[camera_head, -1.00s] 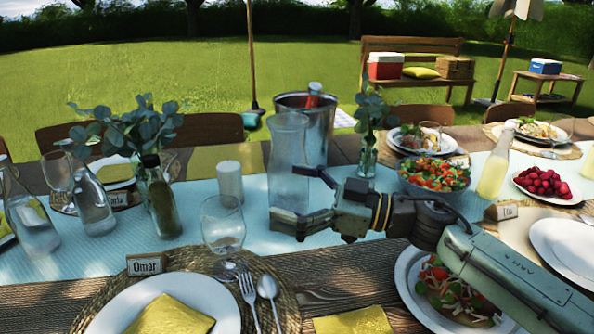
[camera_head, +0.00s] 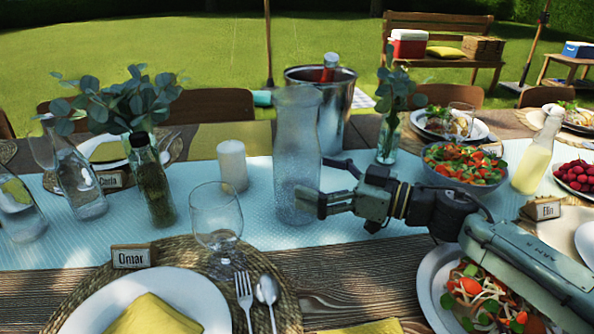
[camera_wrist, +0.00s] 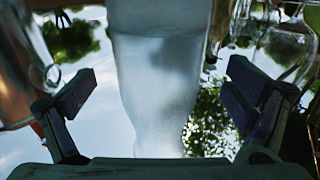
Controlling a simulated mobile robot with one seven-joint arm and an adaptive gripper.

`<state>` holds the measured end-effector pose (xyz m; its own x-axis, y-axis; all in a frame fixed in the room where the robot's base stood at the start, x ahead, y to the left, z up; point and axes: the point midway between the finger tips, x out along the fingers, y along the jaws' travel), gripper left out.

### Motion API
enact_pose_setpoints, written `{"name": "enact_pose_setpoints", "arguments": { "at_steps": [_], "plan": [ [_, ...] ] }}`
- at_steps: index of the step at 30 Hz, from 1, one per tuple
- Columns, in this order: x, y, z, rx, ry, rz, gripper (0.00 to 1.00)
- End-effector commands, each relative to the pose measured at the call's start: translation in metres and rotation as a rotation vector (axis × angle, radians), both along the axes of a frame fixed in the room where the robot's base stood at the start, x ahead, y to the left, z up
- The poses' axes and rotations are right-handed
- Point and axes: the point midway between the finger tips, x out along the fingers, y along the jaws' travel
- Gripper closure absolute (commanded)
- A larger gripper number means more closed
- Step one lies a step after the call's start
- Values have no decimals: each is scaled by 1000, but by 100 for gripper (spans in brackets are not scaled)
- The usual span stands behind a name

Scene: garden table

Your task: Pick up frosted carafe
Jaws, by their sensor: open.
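The frosted carafe (camera_head: 297,130) stands upright on the pale blue runner (camera_head: 352,222), left of my gripper. It is tall, translucent and narrower in the middle. My gripper (camera_head: 322,181) is open, reaching in from the right at the carafe's lower half. In the wrist view the carafe (camera_wrist: 160,80) sits between the two spread fingers of my gripper (camera_wrist: 160,100), with a visible gap on each side.
A metal ice bucket (camera_head: 338,105) with a bottle stands close behind the carafe. A white candle (camera_head: 232,165) and a wine glass (camera_head: 217,222) are to its left. A small sprig vase (camera_head: 387,140) and a salad bowl (camera_head: 464,175) are to its right.

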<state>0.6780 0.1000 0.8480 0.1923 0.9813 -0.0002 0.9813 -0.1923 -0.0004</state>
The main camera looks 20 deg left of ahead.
Motion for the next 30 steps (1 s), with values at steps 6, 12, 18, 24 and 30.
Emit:
{"name": "enact_pose_setpoints", "arguments": {
  "at_steps": [6, 12, 18, 24, 30],
  "plan": [
    [6, 33, 1, 1, 1, 3, 3],
    [8, 39, 0, 1, 1, -1, 3],
    [8, 39, 0, 1, 0, 0, 9],
    [8, 39, 0, 1, 0, 0, 22],
    [8, 39, 0, 1, 0, 0, 35]
  ]
}}
